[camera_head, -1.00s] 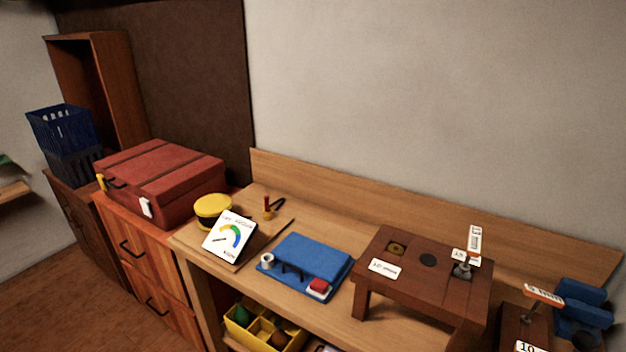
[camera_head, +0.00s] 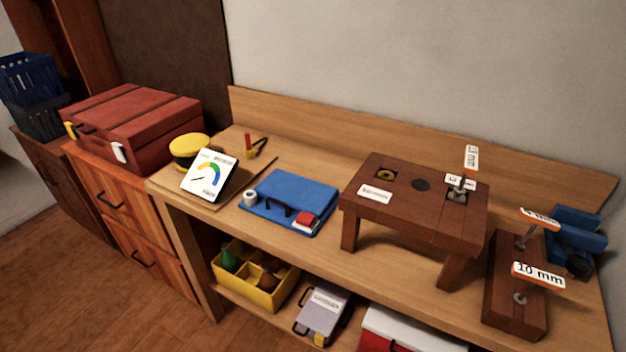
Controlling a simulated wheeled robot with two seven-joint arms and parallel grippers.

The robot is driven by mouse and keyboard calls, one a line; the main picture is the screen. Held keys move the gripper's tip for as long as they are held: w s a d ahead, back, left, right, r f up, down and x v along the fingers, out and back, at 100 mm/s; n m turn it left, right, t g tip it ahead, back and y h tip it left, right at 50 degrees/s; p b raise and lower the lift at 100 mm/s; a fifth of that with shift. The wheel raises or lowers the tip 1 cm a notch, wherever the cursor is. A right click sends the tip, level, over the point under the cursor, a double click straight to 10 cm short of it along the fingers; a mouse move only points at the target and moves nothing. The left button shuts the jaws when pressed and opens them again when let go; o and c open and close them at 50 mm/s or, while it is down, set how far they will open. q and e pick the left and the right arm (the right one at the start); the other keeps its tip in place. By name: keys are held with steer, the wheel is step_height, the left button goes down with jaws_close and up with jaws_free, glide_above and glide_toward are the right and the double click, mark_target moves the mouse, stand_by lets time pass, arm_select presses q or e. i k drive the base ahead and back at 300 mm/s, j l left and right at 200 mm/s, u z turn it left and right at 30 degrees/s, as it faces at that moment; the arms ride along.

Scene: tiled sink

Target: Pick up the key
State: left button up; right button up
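No plain door-type key can be made out. Several upright metal pieces with orange-edged white tags could be keys, but I cannot tell which one is meant. One with a "10 mm" tag (camera_head: 538,276) and another tag (camera_head: 539,219) stand in the low brown block (camera_head: 513,303) at the right. A third tag (camera_head: 471,158) stands above the right end of the small brown wooden stand (camera_head: 365,212). Neither of my grippers is in view.
The wooden bench (camera_head: 400,268) also holds a blue case (camera_head: 290,196), a gauge card (camera_head: 209,175), a yellow round tin (camera_head: 188,148) and a blue object (camera_head: 575,232). A yellow divided box (camera_head: 268,296) sits on the lower shelf. A red suitcase (camera_head: 135,120) lies at left.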

mark_target(471, 163)
steer(key=i+j+z, duration=0.1)
steer(key=z, duration=0.35)
steer(key=i+j+z, duration=0.2)
steer(key=z, duration=0.2)
steer(key=i+j+z, duration=0.1)
steer(key=z, duration=0.35)
steer(key=j+z, duration=0.3)
steer(key=z, duration=0.15)
steer(key=j+z, duration=0.25)
steer(key=z, duration=0.2)
steer(key=i+j, duration=0.05)
